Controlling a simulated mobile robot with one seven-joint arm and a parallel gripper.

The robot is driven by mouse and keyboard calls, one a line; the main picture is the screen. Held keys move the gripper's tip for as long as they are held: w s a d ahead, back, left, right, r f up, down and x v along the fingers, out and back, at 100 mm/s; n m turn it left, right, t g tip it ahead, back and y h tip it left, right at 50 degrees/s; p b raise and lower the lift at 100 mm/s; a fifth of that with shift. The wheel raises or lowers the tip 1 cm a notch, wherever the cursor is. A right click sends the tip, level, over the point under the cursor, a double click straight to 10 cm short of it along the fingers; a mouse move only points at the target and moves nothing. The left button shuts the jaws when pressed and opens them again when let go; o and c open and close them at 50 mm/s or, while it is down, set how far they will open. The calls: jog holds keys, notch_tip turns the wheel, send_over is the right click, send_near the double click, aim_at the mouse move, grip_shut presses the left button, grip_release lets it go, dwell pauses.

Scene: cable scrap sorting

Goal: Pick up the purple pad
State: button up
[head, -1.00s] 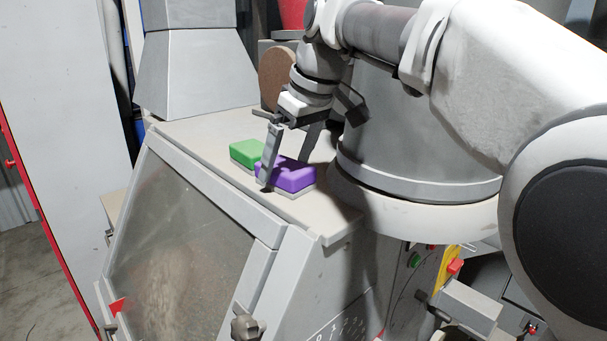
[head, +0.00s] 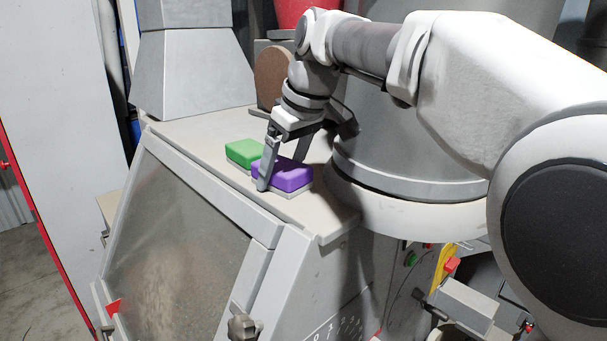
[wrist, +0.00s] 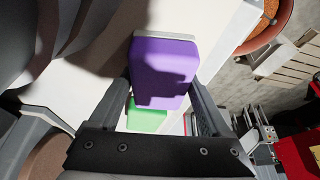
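The purple pad (head: 290,178) lies on the flat top of a grey machine, with a thin grey layer under it. A green pad (head: 243,152) lies beside it, behind and to the left in the head view. My gripper (head: 281,172) is open and pointed down over the purple pad, one finger on each side of it. In the wrist view the purple pad (wrist: 163,73) shows between the two spread fingers, and the green pad (wrist: 146,117) is partly hidden behind the gripper's body. Whether the fingers touch the pad I cannot tell.
The machine's top (head: 200,127) is bare to the left of the pads. A large grey cylinder (head: 400,150) stands close on the right, and a brown disc (head: 273,75) stands behind. The machine's front edge drops to a sloped window (head: 180,230).

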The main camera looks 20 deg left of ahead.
aim_at(281, 164)
jog(key=c, duration=0.9)
jog(key=shift+r, duration=0.9)
notch_tip(281, 164, up, 3)
jog(key=shift+f, duration=0.2)
jog(key=s+d+r+b, duration=0.1)
jog(key=s+d+r, duration=0.5)
jog(key=d, duration=0.4)
jog(key=shift+r+b, duration=0.3)
jog(key=shift+r, duration=0.25)
